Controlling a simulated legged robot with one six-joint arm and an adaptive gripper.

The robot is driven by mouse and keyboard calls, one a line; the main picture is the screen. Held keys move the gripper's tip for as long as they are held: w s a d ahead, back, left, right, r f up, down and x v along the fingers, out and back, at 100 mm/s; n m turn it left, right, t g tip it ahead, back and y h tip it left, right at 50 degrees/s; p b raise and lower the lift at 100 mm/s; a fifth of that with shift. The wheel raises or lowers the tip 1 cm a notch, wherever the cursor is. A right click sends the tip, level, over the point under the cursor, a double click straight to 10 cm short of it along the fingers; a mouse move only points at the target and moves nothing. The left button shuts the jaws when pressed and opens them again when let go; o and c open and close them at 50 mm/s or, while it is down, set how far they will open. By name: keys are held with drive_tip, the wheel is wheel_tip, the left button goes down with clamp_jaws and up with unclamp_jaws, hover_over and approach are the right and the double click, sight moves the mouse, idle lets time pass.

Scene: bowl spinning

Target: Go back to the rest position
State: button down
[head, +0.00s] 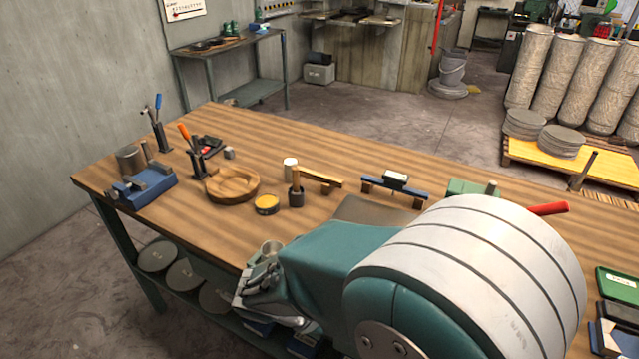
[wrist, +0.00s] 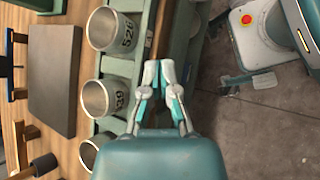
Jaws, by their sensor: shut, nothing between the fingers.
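My gripper (wrist: 159,74) is shut and empty in the wrist view, its two pale fingertips close together. It is beside a green rack of metal cups (wrist: 112,28), and nothing is held in it. In the head view my arm crosses the lower middle in front of the workbench (head: 110,175), and its large rounded link hides the bench's near right part. How high the gripper is relative to the bench top is hard to tell.
A dark grey slab (wrist: 53,80) lies left of the cups. Bare grey floor (wrist: 245,140) is to the right.

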drive_tip(key=s+d+r+m+t+y, duration=0.2)
drive_tip(key=s+d+r+m+y, duration=0.1)
drive_tip(key=d+r+m+y, duration=0.1)
drive_tip(key=s+d+r+m+t+y, duration=0.2)
drive_tip(key=s+d+r+m+y, duration=0.2)
drive_tip(key=r+m, duration=0.5)
drive_tip(key=shift+d+r+m+y, duration=0.3)
drive_tip(key=shift+d+r+y, duration=0.4)
drive_tip(key=shift+d+r, duration=0.4)
